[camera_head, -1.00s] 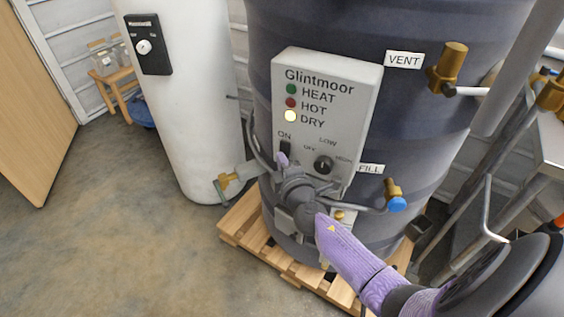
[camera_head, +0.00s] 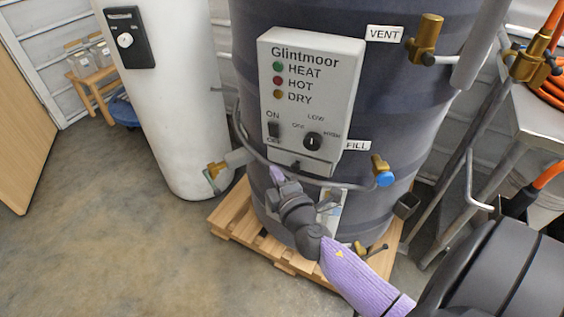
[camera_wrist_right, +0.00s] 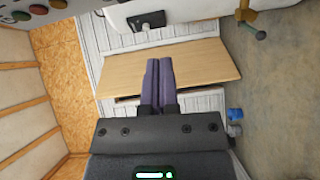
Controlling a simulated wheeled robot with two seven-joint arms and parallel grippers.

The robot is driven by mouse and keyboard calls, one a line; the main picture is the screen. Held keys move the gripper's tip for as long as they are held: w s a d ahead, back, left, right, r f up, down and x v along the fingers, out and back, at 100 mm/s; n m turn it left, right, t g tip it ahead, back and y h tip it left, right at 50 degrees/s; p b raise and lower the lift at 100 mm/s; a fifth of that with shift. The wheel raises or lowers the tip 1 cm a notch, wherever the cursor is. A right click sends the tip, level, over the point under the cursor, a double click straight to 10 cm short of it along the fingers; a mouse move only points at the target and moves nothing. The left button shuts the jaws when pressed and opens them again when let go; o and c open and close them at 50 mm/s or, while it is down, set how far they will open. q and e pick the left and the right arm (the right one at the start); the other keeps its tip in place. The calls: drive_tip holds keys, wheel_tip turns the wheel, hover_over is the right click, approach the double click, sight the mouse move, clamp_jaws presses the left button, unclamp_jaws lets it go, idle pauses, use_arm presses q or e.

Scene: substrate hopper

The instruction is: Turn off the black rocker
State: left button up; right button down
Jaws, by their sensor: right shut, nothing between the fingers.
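The black rocker (camera_head: 274,130) sits at the lower left of the grey Glintmoor panel (camera_head: 338,70), between the ON and OFF labels. Its exact tilt is too small to tell. The HEAT, HOT and DRY lamps (camera_head: 278,94) above it all look unlit. My right gripper (camera_head: 277,175) is below the panel, apart from the rocker, with its purple fingers pointing up. In the right wrist view its two fingers (camera_wrist_right: 159,68) lie together with nothing between them. My left gripper is not in view.
A black knob (camera_head: 312,142) is right of the rocker. A grey pipe with a blue-handled valve (camera_head: 384,177) runs below the panel. The dark tank (camera_head: 405,110) stands on a wooden pallet (camera_head: 230,222). A white cylinder (camera_head: 165,110) is to the left. The floor at front left is clear.

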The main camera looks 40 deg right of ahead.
drive_tip(key=shift+f+v, duration=0.1)
drive_tip(key=shift+v, duration=0.8)
drive_tip(key=shift+f+v, duration=0.15)
drive_tip(key=shift+v, duration=0.7)
